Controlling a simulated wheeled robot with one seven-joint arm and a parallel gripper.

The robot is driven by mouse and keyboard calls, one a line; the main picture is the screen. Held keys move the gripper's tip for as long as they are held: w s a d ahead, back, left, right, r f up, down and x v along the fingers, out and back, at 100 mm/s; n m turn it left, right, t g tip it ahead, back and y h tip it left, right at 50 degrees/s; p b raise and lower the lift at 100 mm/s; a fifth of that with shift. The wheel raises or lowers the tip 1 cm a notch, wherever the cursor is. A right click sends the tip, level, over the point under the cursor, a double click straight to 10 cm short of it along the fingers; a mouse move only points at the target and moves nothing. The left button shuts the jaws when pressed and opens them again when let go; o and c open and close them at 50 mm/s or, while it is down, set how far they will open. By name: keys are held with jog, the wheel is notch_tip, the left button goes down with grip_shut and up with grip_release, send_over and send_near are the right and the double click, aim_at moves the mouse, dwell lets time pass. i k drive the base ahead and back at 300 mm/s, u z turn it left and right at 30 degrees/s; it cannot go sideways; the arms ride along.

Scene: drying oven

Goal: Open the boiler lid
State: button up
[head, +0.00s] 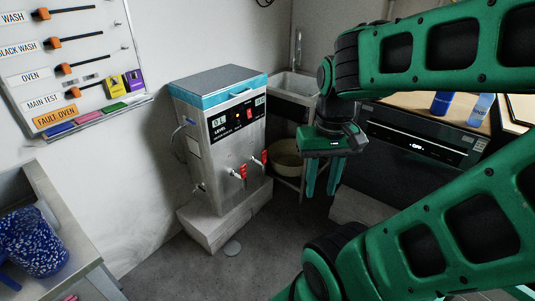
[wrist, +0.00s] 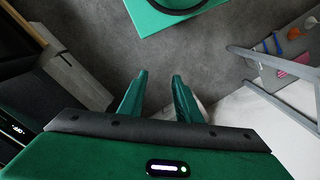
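The boiler (head: 212,147) is a steel box with a blue band, a dark display panel and two red-handled taps, left of centre in the head view. Its grey lid (head: 218,78) lies flat and closed on top, with a small light handle at the front edge of the blue band. My gripper (head: 322,190) hangs fingers down to the right of the boiler, apart from it and lower than the lid. In the wrist view my gripper (wrist: 158,77) has its two green fingers apart with nothing between them. I cannot make out the boiler's lid in the wrist view.
The boiler stands on a pale block (head: 226,222). A sink (head: 296,87) is behind it, with a bowl (head: 285,152) below. A dark oven (head: 420,140) stands right. A blue speckled jug (head: 36,243) is at lower left. Floor (head: 262,260) in front is mostly clear.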

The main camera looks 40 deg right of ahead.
aim_at(206, 89)
jog(key=k, duration=0.6)
jog(key=z, duration=0.3)
jog(key=i, duration=1.55)
jog(key=u, duration=0.1)
